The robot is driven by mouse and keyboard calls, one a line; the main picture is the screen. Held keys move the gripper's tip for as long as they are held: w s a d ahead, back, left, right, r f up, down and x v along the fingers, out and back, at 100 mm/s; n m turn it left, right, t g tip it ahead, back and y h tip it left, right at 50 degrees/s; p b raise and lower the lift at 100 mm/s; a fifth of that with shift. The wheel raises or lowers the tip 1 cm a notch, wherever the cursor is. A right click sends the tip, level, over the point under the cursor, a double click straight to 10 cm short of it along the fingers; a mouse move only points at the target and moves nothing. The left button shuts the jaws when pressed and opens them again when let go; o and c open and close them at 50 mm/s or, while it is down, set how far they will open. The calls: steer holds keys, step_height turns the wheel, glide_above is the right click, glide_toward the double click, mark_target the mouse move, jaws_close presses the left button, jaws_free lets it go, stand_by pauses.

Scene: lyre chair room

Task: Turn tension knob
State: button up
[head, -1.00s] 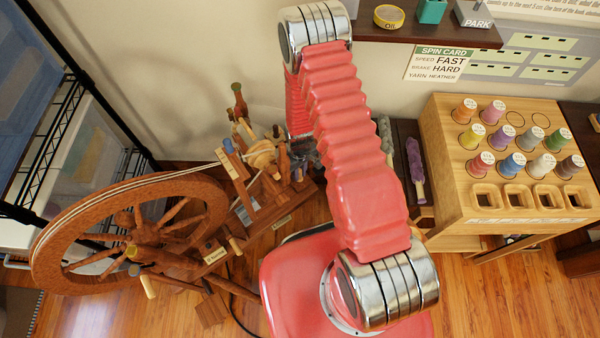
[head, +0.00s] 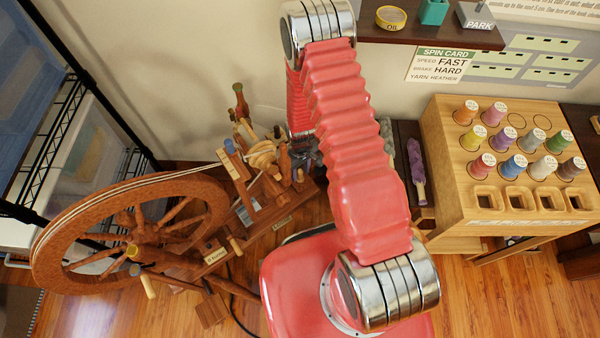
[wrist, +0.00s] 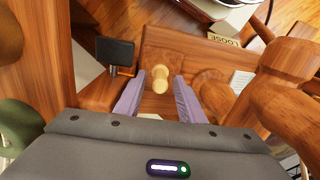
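The spinning wheel (head: 130,228) stands at the left of the head view, with its upright parts beside my arm. My gripper (wrist: 158,90) shows in the wrist view as two purple fingers, open with a gap between them. A pale turned wooden knob (wrist: 160,76) lies between and just beyond the fingertips, with space visible on both sides. I take it to be the tension knob. A "LOOSE" label (wrist: 225,40) sits upside down beyond it. In the head view my gripper (head: 306,158) is small, dark and partly hidden by my red arm.
Wooden posts (wrist: 285,70) stand close at the right of the fingers. A dark rectangular piece (wrist: 115,53) stands at the left. A spool rack (head: 510,175) is right of my arm, and a dark shelf (head: 440,30) juts from the wall above.

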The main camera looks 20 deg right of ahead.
step_height(320, 180, up, 12)
stand_by(0.7)
steer(key=shift+r, duration=0.15)
step_height(320, 180, up, 12)
steer(key=r+t, duration=0.1)
glide_above(300, 170)
steer(key=w, duration=0.1)
step_height(300, 170, up, 12)
steer(key=s+m+t, duration=0.2)
steer(key=s, duration=0.1)
steer(key=s+r+m+t, duration=0.2)
steer(key=s+r, duration=1.4)
steer(key=r, duration=0.1)
steer(key=shift+r+t, duration=0.2)
steer(key=shift+t, duration=0.1)
